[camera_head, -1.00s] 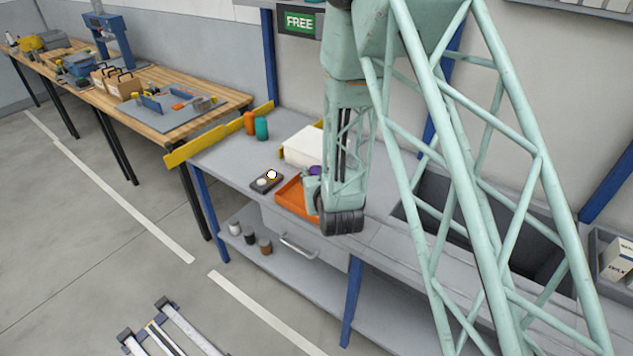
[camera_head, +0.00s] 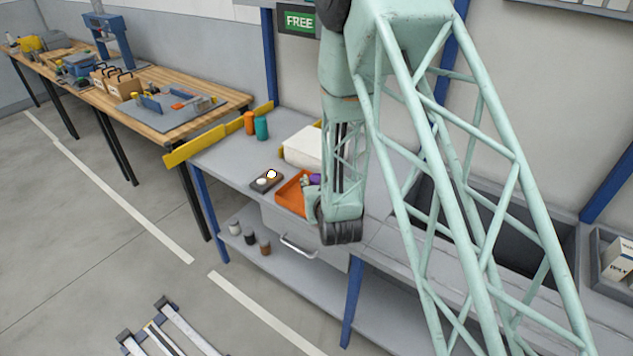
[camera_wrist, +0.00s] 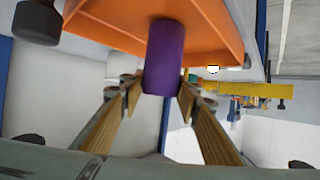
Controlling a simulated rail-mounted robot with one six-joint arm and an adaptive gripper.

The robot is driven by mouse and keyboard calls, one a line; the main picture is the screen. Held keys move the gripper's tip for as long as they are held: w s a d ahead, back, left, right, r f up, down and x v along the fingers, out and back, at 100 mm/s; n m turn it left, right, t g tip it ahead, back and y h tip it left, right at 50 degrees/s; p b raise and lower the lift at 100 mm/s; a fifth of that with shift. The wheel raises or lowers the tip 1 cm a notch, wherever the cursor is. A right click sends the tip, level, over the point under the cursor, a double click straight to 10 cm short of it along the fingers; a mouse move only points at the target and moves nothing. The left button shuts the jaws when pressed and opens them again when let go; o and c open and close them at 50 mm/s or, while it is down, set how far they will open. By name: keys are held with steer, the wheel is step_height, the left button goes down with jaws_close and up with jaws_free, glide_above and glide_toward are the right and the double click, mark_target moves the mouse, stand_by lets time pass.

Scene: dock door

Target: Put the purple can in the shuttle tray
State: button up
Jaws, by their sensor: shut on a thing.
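The purple can (camera_wrist: 165,58) is between the two fingers of my gripper (camera_wrist: 161,95), which is shut on it. In the head view only a small part of the can (camera_head: 314,180) shows beside my gripper (camera_head: 309,182), over the right part of the orange tray (camera_head: 285,201). In the wrist view the can overlaps the orange tray (camera_wrist: 220,30). I cannot tell whether the can touches the tray floor. My arm hides the tray's right side in the head view.
A white block (camera_head: 302,148) stands behind the tray. A dark holder with two round pale tops (camera_head: 267,180) lies left of it. Orange (camera_head: 249,123) and teal (camera_head: 261,128) cans stand at the bench's far left. A dark recess (camera_head: 520,240) lies right.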

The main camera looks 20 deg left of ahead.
steer(key=shift+f, duration=0.1)
stand_by(0.3)
steer(key=o, duration=1)
steer(key=shift+c, duration=0.2)
steer(key=shift+s+r, duration=0.1)
steer(key=shift+r, duration=0.1)
steer(key=v, duration=1.1)
steer(key=shift+s+d, duration=0.2)
steer(key=shift+s, duration=0.15)
